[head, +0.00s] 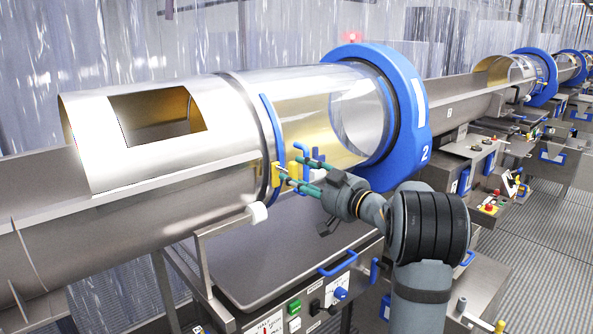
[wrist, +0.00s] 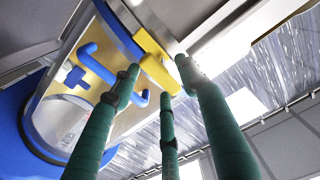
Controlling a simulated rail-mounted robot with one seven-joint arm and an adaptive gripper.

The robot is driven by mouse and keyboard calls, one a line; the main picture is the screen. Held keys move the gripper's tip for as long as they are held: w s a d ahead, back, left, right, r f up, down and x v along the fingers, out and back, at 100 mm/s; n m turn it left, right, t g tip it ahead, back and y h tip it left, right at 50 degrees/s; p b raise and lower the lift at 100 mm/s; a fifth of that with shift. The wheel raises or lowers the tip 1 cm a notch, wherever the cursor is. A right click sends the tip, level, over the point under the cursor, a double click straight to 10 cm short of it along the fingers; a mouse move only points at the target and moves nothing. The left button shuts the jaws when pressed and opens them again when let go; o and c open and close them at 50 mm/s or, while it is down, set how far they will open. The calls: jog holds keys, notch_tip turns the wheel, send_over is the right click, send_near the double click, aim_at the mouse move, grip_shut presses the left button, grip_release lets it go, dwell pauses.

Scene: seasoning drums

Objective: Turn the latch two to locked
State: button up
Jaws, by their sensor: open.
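The nearest drum has a blue end ring (head: 408,110) marked 2. A yellow latch piece (head: 277,174) sits at the lower end of a blue curved band on the drum. It also shows in the wrist view (wrist: 160,74), set across the band's end. My gripper (head: 301,171) is open with green fingers (wrist: 158,82) around or just in front of the yellow latch piece; contact cannot be told. No label marks which latch is two.
Below the drum is a metal tray (head: 280,262) with a blue handle (head: 338,263). A control panel (head: 270,325) with buttons stands at the front. A white roller (head: 257,212) lies left of my gripper. More drums recede at right.

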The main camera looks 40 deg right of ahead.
jog(key=shift+w, duration=0.6)
jog(key=c, duration=0.4)
grip_shut()
